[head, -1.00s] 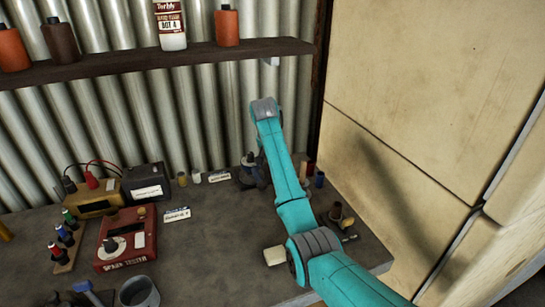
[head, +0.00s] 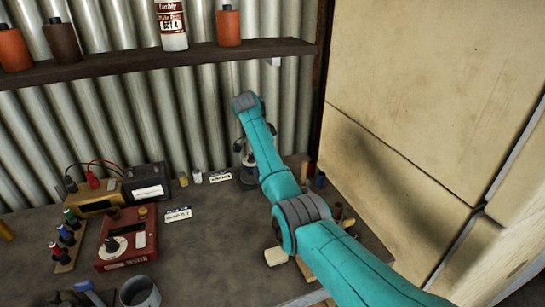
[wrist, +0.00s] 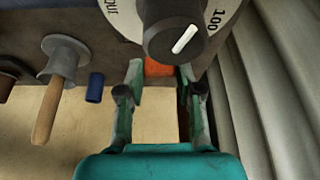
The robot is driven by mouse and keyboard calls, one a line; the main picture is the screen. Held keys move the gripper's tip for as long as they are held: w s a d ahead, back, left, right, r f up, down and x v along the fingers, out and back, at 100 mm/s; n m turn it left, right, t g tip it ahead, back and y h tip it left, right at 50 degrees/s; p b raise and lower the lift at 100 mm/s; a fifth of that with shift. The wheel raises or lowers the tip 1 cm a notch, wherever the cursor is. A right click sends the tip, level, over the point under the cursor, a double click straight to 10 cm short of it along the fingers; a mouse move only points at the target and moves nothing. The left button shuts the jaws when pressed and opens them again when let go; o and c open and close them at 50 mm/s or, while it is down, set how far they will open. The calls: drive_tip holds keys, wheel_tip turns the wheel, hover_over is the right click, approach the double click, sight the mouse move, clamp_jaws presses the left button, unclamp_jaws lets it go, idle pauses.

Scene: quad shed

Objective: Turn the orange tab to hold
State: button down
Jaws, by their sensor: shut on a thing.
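The orange tab (wrist: 159,67) shows in the wrist view, just below a dark round knob (wrist: 174,30) with a white pointer line. Behind the knob is a pale dial face (wrist: 222,14) marked 100. My gripper (wrist: 160,71) has one finger on each side of the tab and is shut on it. The knob hides part of the tab and its far end. In the head view a dark grey object (head: 247,172) stands at the back of the bench near the end of my arm; the tab and fingertips cannot be made out there.
The corrugated wall is close on the right. In the head view, a red tester box (head: 127,240) and a shelf (head: 150,60) stand left and above.

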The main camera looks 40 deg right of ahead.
drive_tip(key=shift+m, duration=0.7)
drive_tip(key=c, duration=0.8)
unclamp_jaws()
drive_tip(key=shift+o, duration=0.2)
drive_tip(key=shift+g, duration=0.3)
drive_tip(key=s+v, duration=0.1)
drive_tip(key=v, duration=0.6)
drive_tip(key=shift+w+r, duration=0.25)
drive_tip(key=shift+w, duration=0.3)
